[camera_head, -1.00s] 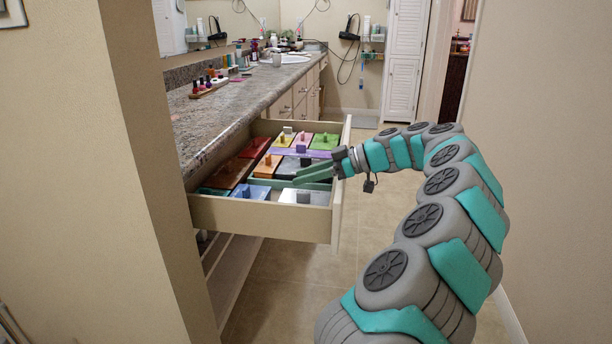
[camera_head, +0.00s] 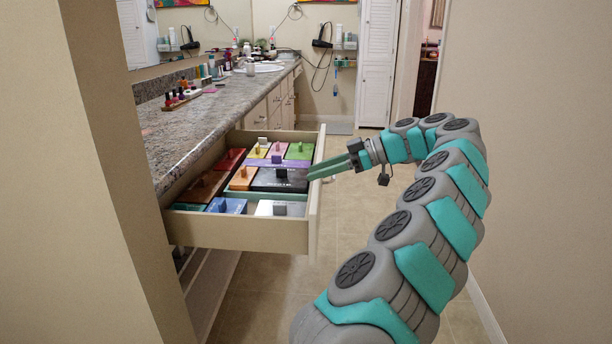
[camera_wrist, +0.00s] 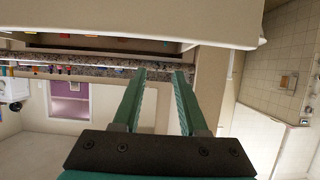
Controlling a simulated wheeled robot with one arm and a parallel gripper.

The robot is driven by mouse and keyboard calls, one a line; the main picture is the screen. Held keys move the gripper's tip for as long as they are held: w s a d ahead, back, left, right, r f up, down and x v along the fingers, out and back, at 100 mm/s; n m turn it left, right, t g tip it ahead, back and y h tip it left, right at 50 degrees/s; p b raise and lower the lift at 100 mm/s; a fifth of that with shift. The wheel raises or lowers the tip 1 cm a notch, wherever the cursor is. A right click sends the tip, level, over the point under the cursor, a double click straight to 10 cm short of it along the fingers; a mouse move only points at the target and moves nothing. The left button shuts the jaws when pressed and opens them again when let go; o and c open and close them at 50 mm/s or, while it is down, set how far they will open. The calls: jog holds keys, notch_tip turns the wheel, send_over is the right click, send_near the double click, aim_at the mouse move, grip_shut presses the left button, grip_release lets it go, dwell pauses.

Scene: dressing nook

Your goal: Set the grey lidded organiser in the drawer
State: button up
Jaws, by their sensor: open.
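The open drawer (camera_head: 240,236) holds several lidded boxes with knobs. A light grey box with a grey knob (camera_head: 264,208), which looks like the grey lidded organiser, sits inside at the front right. Its lower sides are hidden by the drawer wall. A very dark box (camera_head: 265,183) lies just behind it. My gripper (camera_head: 310,174) is open, with its fingertips at the drawer's right panel, near the dark box. In the wrist view my gripper's two fingers (camera_wrist: 160,75) stand apart with nothing between them.
A blue box (camera_head: 226,206) and orange, red, purple and green boxes fill much of the drawer. The granite counter (camera_head: 175,150) overhangs its left side, with nail polish bottles (camera_head: 181,97) on top. The floor (camera_head: 345,215) right of the drawer is clear.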

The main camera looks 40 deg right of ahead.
jog(key=shift+v, duration=1)
